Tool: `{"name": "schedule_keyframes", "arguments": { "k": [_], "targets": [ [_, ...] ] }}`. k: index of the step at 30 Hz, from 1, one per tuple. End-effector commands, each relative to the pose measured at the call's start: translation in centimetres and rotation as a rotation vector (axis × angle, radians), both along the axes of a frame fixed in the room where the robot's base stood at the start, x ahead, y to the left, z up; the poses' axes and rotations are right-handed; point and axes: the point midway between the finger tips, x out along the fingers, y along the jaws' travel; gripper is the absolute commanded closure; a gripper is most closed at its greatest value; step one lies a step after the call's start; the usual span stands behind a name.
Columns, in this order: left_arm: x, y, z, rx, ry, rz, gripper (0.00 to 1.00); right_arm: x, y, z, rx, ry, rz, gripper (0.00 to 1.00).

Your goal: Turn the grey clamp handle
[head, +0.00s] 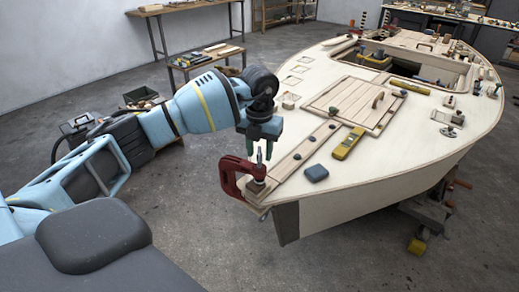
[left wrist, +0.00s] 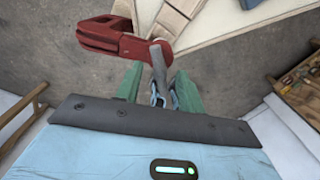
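A red C-clamp (head: 229,177) grips the near corner of the plywood hull's deck. Its grey handle (head: 259,156) stands up from the clamp screw, below my left gripper (head: 260,150). In the left wrist view the clamp's red frame (left wrist: 105,38) is at the top, and the grey handle (left wrist: 159,66) reaches down between the green fingertips of my left gripper (left wrist: 158,90). The fingers are apart, with a visible gap on each side of the handle. My right gripper is in neither view.
On the deck (head: 310,72) near the clamp lie a blue-grey block (head: 316,173) and a yellow tool (head: 348,143). A slatted wooden hatch (head: 355,104) is behind them. A low bench (head: 207,58) stands at the back left.

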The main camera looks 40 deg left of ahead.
Motion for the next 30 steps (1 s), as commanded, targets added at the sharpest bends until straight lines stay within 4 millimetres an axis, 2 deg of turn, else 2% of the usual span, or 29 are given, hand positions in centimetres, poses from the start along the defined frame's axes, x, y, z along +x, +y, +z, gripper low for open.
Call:
{"name": "schedule_keyframes", "arguments": {
  "k": [5, 14, 15, 23, 30],
  "targets": [
    [0.00, -0.01, -0.02, 0.000, 0.000, 0.000, 0.62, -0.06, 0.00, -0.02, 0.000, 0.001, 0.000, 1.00],
    [0.00, -0.02, 0.00, 0.000, 0.000, 0.000, 0.98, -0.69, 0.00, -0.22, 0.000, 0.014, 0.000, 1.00],
    [0.00, -0.02, 0.01, 0.000, 0.000, 0.000, 1.00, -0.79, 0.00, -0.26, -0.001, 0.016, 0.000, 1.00],
    [0.00, -0.01, 0.04, 0.000, 0.000, -0.017, 1.00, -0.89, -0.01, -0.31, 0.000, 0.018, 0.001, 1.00],
    [0.00, -0.01, 0.11, 0.000, 0.000, -0.118, 1.00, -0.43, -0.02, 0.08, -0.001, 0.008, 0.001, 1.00]
  ]
}}
